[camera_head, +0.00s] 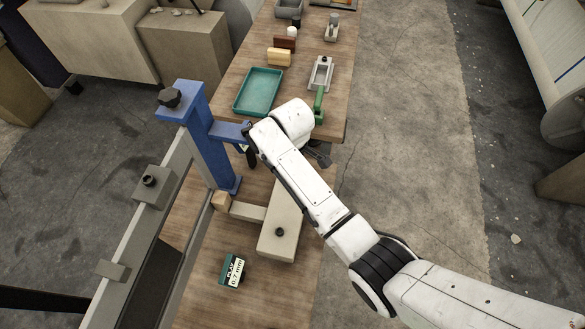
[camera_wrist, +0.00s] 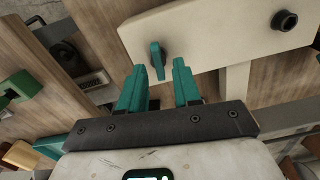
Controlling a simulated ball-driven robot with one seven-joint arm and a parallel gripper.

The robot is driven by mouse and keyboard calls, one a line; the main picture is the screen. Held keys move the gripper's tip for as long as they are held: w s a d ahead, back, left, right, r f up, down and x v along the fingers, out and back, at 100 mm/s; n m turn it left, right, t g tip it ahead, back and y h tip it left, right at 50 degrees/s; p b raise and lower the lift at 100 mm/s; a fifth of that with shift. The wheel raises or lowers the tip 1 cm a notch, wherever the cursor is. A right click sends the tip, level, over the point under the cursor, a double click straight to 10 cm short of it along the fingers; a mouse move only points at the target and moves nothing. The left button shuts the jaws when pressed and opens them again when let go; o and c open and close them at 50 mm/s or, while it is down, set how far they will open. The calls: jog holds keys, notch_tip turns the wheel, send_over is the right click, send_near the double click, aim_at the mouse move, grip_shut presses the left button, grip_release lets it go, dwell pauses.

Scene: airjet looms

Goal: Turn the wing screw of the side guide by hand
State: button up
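In the wrist view a teal wing screw (camera_wrist: 157,60) stands out from the cream block of the side guide (camera_wrist: 215,30). My gripper (camera_wrist: 160,70) has two teal fingers, apart and with nothing held. The wing screw shows between and just beyond the fingertips; whether either finger touches it I cannot tell. In the head view the cream block (camera_head: 285,215) lies on the wooden bench, with a dark round knob (camera_head: 279,231) near its front end. My arm hides the wing screw and most of my gripper there.
A blue upright post (camera_head: 207,140) stands left of my arm. A grey rail (camera_head: 140,230) runs along the bench's left side. A teal tray (camera_head: 259,91) and small parts lie farther back. A labelled 0.7 mm box (camera_head: 233,270) sits in front.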

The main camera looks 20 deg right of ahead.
jog(key=shift+r, duration=0.1)
jog(key=shift+r, duration=2.4)
